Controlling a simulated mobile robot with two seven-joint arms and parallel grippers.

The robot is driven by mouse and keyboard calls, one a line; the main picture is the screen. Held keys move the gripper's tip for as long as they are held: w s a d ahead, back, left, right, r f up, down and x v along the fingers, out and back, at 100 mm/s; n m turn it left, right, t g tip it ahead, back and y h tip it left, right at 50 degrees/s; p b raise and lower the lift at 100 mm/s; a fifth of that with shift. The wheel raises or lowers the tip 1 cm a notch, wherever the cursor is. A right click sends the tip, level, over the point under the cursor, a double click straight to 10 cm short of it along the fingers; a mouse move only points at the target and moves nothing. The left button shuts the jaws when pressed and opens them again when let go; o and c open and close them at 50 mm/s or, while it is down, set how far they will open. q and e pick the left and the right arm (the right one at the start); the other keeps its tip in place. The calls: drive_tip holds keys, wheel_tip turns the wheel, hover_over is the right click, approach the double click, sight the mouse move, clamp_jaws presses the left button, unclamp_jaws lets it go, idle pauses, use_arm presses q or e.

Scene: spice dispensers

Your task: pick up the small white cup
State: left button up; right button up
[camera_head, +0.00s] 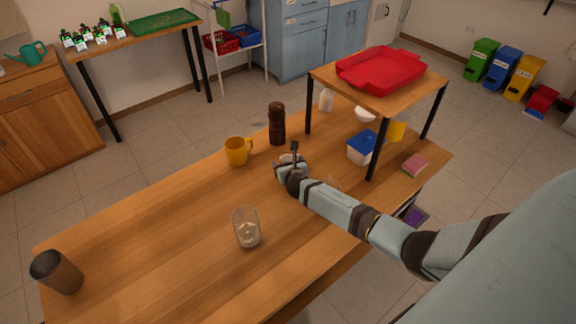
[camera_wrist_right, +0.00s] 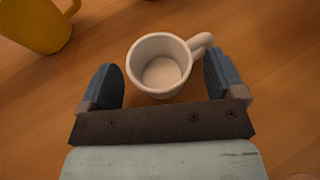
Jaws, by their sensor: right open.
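The small white cup (camera_wrist_right: 160,72) stands upright on the wooden table in the right wrist view, its handle pointing to the upper right. My right gripper (camera_wrist_right: 162,88) is open, with one finger on each side of the cup's near part; I cannot tell whether either finger touches it. The right fingertip is close to the handle. In the head view my right gripper (camera_head: 290,162) is low over the table, and the cup is mostly hidden behind it. My left gripper is not in view.
A yellow mug (camera_head: 237,152) and a dark brown grinder (camera_head: 277,124) stand close by. A clear glass (camera_head: 246,228) and a brown tumbler (camera_head: 57,271) are nearer the front. A small raised shelf (camera_head: 376,92) with a red tray (camera_head: 378,70) stands to the right.

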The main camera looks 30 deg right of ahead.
drive_tip(key=c, duration=1.1)
drive_tip(key=shift+r, duration=0.2)
